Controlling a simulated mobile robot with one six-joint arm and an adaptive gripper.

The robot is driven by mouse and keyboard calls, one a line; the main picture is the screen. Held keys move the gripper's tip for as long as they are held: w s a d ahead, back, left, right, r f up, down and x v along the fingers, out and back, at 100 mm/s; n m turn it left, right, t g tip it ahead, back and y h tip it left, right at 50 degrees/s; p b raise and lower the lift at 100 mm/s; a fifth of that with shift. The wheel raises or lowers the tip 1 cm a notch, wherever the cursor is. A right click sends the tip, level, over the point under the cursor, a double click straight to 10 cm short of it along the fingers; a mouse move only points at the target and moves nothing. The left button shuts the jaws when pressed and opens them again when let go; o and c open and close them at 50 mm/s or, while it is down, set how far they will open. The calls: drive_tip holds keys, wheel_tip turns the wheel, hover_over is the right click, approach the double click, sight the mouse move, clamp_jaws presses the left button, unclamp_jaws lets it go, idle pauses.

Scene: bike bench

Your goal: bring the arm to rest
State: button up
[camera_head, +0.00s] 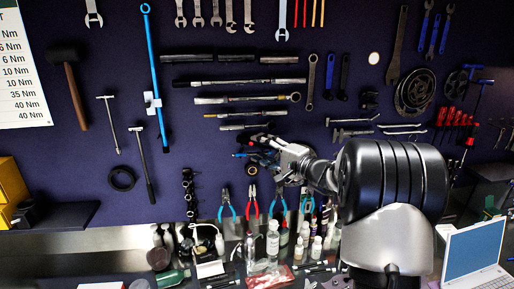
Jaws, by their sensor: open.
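My arm comes in from the right side of the view, its large dark joint nearest the camera. It reaches left in front of the tool wall (270,110). My gripper (250,148) is at the arm's far end, near the middle of the view, below a row of torque wrenches (245,98). It is small and dark in the picture. Its jaws are open, and I see nothing held in them. I cannot tell how far it is from the wall.
Several pliers (252,202) hang below my gripper. Bottles (272,240) crowd the bench beneath. A laptop (473,252) stands at the lower right, and yellow boxes (11,183) stand at the left. A mallet (72,90) hangs at the upper left.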

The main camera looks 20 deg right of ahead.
drive_tip(key=v, duration=1)
drive_tip(key=s+a+f+n+g+y+b, duration=0.1)
drive_tip(key=s+a+f+n+g, duration=0.2)
drive_tip(key=a, duration=0.6)
drive_tip(key=s+a+f+n+g+y+b, duration=0.1)
drive_tip(key=s+a+f+n+g+b, duration=0.1)
drive_tip(key=s+a+g, duration=0.35)
drive_tip(key=s+a+f+n+g+b, duration=0.1)
drive_tip(key=s+a+f+n+g, duration=0.3)
drive_tip(key=a, duration=0.7)
drive_tip(key=s+a+f+n+h+b, duration=0.1)
drive_tip(key=s+f+h+b, duration=0.15)
drive_tip(key=s, duration=0.45)
drive_tip(key=s+a+f+n+h+b, duration=0.1)
drive_tip(key=s+a+f, duration=0.15)
drive_tip(key=s, duration=0.45)
drive_tip(key=s+d+f+n+h+b, duration=0.1)
drive_tip(key=s+d+f+n+h, duration=0.1)
drive_tip(key=s+d+f+h, duration=0.2)
drive_tip(key=s+d+h, duration=0.1)
drive_tip(key=s, duration=0.1)
drive_tip(key=shift+s+d+f+n+b, duration=0.25)
drive_tip(key=shift+s+d+n+b, duration=0.1)
drive_tip(key=shift+d+n+b, duration=0.05)
drive_tip(key=shift+c, duration=0.3)
